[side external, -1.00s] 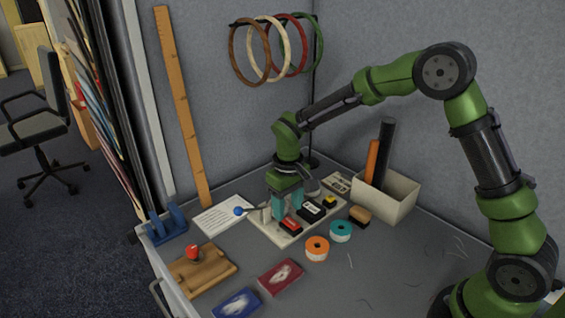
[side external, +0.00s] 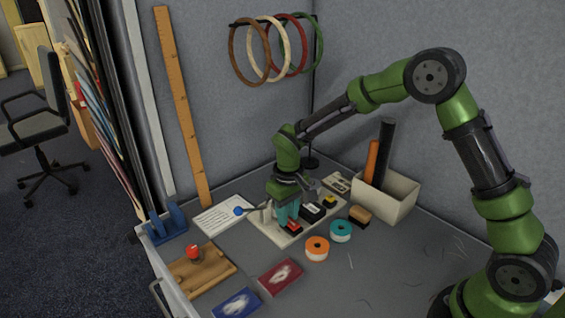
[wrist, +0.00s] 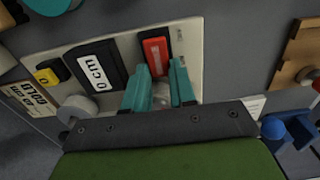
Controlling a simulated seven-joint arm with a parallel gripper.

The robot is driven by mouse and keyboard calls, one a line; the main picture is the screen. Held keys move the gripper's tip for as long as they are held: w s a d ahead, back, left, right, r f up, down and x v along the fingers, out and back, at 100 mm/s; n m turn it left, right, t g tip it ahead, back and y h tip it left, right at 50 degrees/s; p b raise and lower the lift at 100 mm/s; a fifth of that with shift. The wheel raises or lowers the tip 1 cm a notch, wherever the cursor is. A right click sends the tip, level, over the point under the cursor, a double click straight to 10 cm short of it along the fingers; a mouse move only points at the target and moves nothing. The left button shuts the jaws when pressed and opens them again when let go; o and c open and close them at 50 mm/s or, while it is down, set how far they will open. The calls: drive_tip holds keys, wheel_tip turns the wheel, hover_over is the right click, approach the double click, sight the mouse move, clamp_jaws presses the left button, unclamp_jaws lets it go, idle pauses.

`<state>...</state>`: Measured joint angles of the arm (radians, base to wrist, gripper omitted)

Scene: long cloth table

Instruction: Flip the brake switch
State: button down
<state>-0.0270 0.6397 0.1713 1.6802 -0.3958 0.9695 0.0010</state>
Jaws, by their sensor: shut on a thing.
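A white switch panel (side external: 262,229) lies on the table, with a red-and-black switch (side external: 295,228) near its front end. My gripper (side external: 289,221) points down over this end. In the wrist view its two teal fingertips (wrist: 162,68) are on either side of the near end of the red switch (wrist: 155,48). The gripper is shut on the switch, though the exact contact is partly hidden by the fingers. A pale grey rounded part (wrist: 162,95) shows between the fingers, beneath the gripper. I cannot read a brake label.
Orange (side external: 317,248) and teal (side external: 341,231) rolls stand in front. The right foreground is mostly clear.

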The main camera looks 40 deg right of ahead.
sight(297, 227)
drive_tip(key=shift+s+r+t, duration=0.1)
drive_tip(key=shift+s+t, duration=0.2)
drive_tip(key=shift+t, duration=0.7)
drive_tip(key=c, duration=0.9)
unclamp_jaws()
drive_tip(key=s+r, duration=0.1)
drive_tip(key=r, duration=0.4)
drive_tip(key=s+r, duration=0.1)
drive_tip(key=r, duration=0.5)
drive_tip(key=s+r, duration=0.1)
drive_tip(key=r, duration=0.4)
drive_tip(key=shift+r, duration=0.35)
drive_tip(key=shift+w+f, duration=0.1)
